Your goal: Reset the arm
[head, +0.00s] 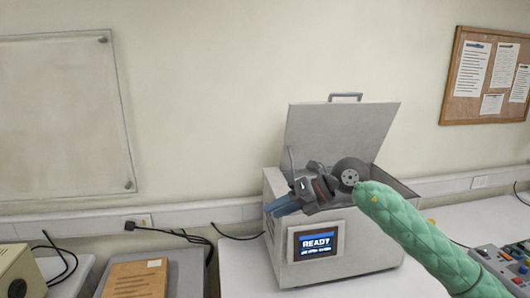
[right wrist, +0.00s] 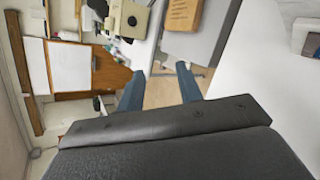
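My right arm, in a green sleeve, reaches in from the right in the head view. Its gripper (head: 276,206) is in front of the upper front left edge of a grey box-shaped machine (head: 345,262) and points left. In the right wrist view its two blue fingers (right wrist: 160,72) stand apart with nothing between them, so it is open and empty. The machine's lid (head: 338,127) is up, and a dark round rotor (head: 350,172) shows inside, partly hidden by my gripper. The machine's screen (head: 316,241) reads "READY". My left gripper is not in view.
A brown folder or box (head: 136,280) lies on a grey surface at the lower left, near a beige device (head: 22,272). A control panel with buttons (head: 503,264) sits at the right. Black cables run along the wall. White table (head: 450,222) shows right of the machine.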

